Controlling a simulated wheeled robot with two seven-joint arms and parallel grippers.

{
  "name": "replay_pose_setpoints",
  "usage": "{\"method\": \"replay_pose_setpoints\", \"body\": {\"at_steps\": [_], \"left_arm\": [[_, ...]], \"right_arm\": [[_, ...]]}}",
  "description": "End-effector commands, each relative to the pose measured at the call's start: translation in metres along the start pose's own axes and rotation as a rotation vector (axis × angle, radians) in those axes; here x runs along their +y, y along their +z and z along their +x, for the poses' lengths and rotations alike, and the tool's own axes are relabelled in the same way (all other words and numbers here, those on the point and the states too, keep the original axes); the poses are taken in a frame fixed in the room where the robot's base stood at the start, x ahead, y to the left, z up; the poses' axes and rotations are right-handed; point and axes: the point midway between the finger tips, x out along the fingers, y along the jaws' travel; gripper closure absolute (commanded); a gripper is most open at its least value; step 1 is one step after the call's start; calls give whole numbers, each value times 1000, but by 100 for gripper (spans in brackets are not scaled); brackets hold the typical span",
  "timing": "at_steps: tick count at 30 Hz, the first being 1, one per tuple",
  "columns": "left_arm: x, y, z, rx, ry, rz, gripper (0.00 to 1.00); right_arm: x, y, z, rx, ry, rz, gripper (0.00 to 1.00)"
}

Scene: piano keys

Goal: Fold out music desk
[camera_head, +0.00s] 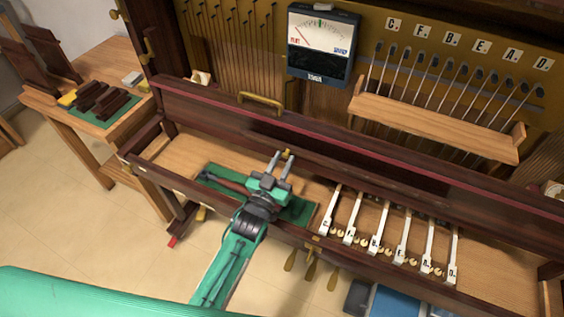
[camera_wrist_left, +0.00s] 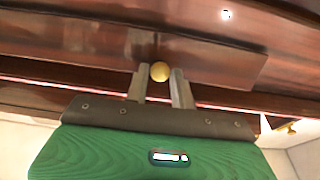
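The music desk appears to be the long dark-wood panel (camera_head: 392,182) along the piano front, with a small brass knob (camera_head: 288,153) on it. It looks folded against the front. My left gripper (camera_head: 281,158) reaches up to the knob, its two fingers apart. In the left wrist view, the round knob (camera_wrist_left: 160,72) shows between the fingertips of my left gripper (camera_wrist_left: 160,75), in front of the dark-wood panel (camera_wrist_left: 95,42). The fingers are close to the knob; whether they touch it is unclear. My right gripper is not in view.
A green mat (camera_head: 300,212) with a tool lies under my left gripper on the key bed. White lettered keys (camera_head: 366,228) stand to its right. A brass handle (camera_head: 262,101) sits on the upper rail. A tuner (camera_head: 320,45) and wooden shelf (camera_head: 430,120) are behind. A side table (camera_head: 62,112) is left.

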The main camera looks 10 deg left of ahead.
Motion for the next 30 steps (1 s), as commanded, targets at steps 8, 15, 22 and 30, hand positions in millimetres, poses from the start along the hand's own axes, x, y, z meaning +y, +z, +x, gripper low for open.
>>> {"method": "replay_pose_setpoints", "body": {"at_steps": [8,15,22,30], "left_arm": [[0,0,0,0,0,0,57],[0,2,-10,-2,0,0,57],[0,3,-49,-4,0,0,57],[0,2,-101,-3,0,-1,57]], "right_arm": [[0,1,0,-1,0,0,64],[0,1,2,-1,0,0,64],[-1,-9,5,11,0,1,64],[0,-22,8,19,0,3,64]]}}
